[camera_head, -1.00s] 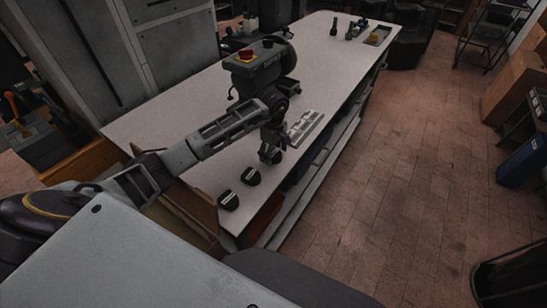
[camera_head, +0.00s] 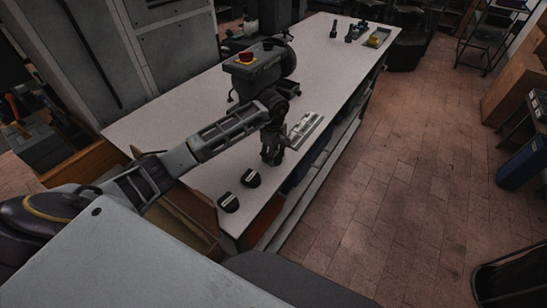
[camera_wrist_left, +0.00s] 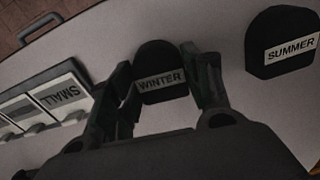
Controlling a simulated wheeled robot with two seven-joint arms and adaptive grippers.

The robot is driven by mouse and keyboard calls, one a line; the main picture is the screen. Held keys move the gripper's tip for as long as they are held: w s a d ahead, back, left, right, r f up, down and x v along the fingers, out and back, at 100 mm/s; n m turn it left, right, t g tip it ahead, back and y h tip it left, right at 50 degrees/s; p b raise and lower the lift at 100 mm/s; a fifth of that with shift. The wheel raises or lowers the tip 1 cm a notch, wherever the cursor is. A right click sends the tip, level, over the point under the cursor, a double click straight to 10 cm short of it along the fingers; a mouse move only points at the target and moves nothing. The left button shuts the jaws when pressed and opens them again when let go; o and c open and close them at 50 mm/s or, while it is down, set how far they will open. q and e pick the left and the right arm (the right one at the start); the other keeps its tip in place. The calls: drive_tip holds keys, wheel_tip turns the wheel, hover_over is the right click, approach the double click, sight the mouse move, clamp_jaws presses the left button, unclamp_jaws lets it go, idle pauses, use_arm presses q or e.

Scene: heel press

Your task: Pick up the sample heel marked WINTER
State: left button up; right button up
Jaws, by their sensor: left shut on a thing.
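The heel marked WINTER (camera_wrist_left: 160,84) is a black block with a rounded top and a pale label, between the two fingers of my left gripper (camera_wrist_left: 163,66) in the left wrist view. The fingers are shut on its sides. In the head view my left gripper (camera_head: 272,158) points down at the table and largely hides this heel. I cannot tell whether the heel touches the table. A black heel marked SUMMER (camera_wrist_left: 285,48) stands to the right, apart from the gripper, in the left wrist view. My right gripper is not in view.
Two dark heels, a nearer one (camera_head: 229,202) and a farther one (camera_head: 250,178), stand on the white table (camera_head: 205,110) near its front edge. A tray with a SMALL label (camera_wrist_left: 45,108) lies beside the gripper. A machine with a red button (camera_head: 246,57) stands behind.

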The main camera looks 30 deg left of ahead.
use_arm(q)
drive_tip(key=shift+r+p, duration=0.5)
drive_tip(key=shift+r, duration=0.55)
wheel_tip(320, 180, up, 6)
drive_tip(key=shift+r+p, duration=0.1)
drive_tip(key=shift+p, duration=0.6)
drive_tip(key=shift+r, duration=0.9)
